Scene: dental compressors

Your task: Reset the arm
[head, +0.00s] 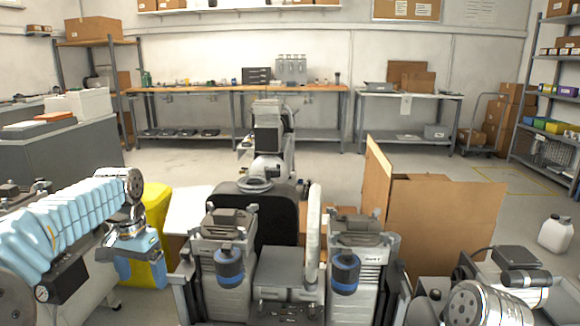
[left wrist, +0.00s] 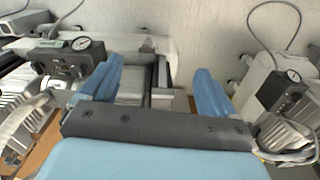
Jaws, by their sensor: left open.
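My left arm, in a light blue sleeve, comes in from the left in the head view. Its gripper (head: 140,262) hangs low in front of a yellow object. In the left wrist view the two blue fingers of this gripper (left wrist: 158,80) are spread apart with nothing held between them. Beyond them, dental compressor units with round gauges stand against a pale surface; one is at the left (left wrist: 75,62) and another at the right (left wrist: 285,95). My right gripper cannot be made out in the head view.
Two grey machines with blue cylinders (head: 229,267) (head: 345,272) stand at the front centre. An open cardboard box (head: 440,222) is right of them. The yellow object (head: 157,205) is behind the left gripper. A white jug (head: 555,234) stands on the floor at right. Open floor lies toward the back workbench.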

